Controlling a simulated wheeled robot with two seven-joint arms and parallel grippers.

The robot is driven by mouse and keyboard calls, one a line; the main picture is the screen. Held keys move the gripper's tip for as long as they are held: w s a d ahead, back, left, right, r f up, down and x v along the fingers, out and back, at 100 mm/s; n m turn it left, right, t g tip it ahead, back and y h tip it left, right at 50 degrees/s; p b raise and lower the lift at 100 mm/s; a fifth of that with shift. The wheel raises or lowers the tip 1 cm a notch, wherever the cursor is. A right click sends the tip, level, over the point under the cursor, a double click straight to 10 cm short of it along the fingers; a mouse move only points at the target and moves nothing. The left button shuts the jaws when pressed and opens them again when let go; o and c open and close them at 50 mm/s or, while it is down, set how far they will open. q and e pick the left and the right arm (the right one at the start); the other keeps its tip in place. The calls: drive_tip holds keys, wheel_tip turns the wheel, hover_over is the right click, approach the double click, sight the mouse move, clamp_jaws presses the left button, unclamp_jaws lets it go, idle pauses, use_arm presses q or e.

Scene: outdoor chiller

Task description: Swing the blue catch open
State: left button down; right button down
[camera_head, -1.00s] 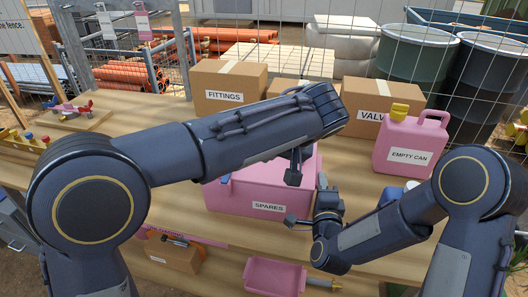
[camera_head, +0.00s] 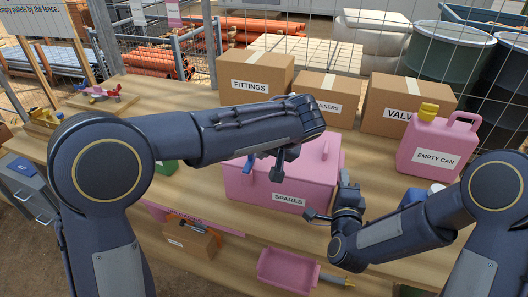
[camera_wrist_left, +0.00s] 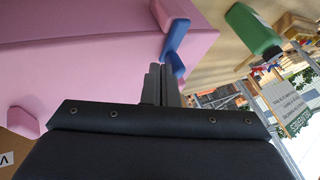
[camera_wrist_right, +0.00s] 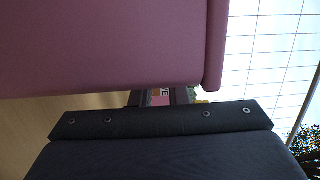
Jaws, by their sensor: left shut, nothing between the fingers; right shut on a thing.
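The pink box labelled SPARES (camera_head: 240,188) stands on the bench with its lid down. The left wrist view shows the blue catch (camera_wrist_left: 175,42) beside the pink wall. My left gripper (camera_wrist_left: 163,75) is shut and empty, its tips right at the catch; whether they touch it I cannot tell. My right gripper (camera_wrist_right: 158,97) is at the right side of the box, shut on part of it; its fingertips are partly hidden by the pink wall.
Cardboard boxes, FITTINGS (camera_head: 255,80) and VALV (camera_head: 405,105), stand behind. A pink can (camera_head: 435,150) is at the right. A pink tray (camera_head: 282,272) sits lower in front.

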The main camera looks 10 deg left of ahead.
use_arm(q)
drive_tip(key=shift+w+a+n+g+y, duration=0.25)
drive_tip(key=shift+n+g+y, duration=0.2)
drive_tip(key=shift+n, duration=0.45)
drive_tip(key=shift+w+n+g, duration=0.2)
drive_tip(key=shift+n+g, duration=0.05)
drive_tip(key=shift+n, duration=0.25)
drive_tip(key=n+g, duration=0.1)
drive_tip(key=a+n+g+y, duration=0.1)
drive_tip(key=n, duration=0.1)
drive_tip(key=shift+w, duration=0.4)
drive_tip(key=shift+w+a, duration=0.15)
drive_tip(key=shift+a, duration=1.25)
drive_tip(key=shift+a+n+g, duration=0.4)
drive_tip(key=shift+n+g, duration=0.1)
drive_tip(key=shift+n, duration=0.4)
drive_tip(key=shift+a, duration=0.1)
drive_tip(key=shift+s, duration=0.2)
